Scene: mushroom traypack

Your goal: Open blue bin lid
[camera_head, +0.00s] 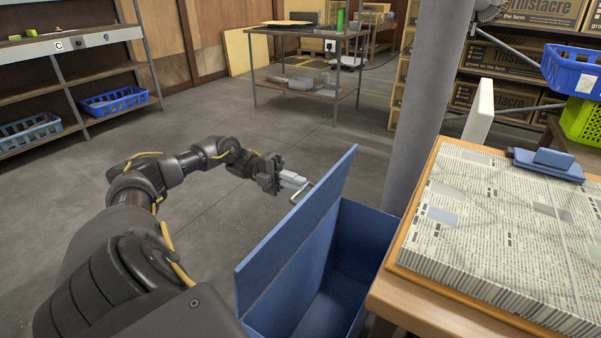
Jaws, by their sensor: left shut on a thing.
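The blue bin (359,249) stands on the floor at the lower middle, left of the wooden table. Its blue lid (296,247) is raised, tilted steeply up along the bin's left side, and part of the bin's inside shows. A metal handle (302,192) sticks out from the lid's outer face near its far upper edge. My left gripper (291,181) is at this handle, on the left side of the lid, with its fingers shut on it. My right gripper is not in the picture.
A newspaper-covered table (408,265) stands right of the bin, with a blue tool on it. A grey pillar (420,110) rises behind the bin. A metal table (302,90) and left shelves (70,91) stand farther back. Open floor lies between.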

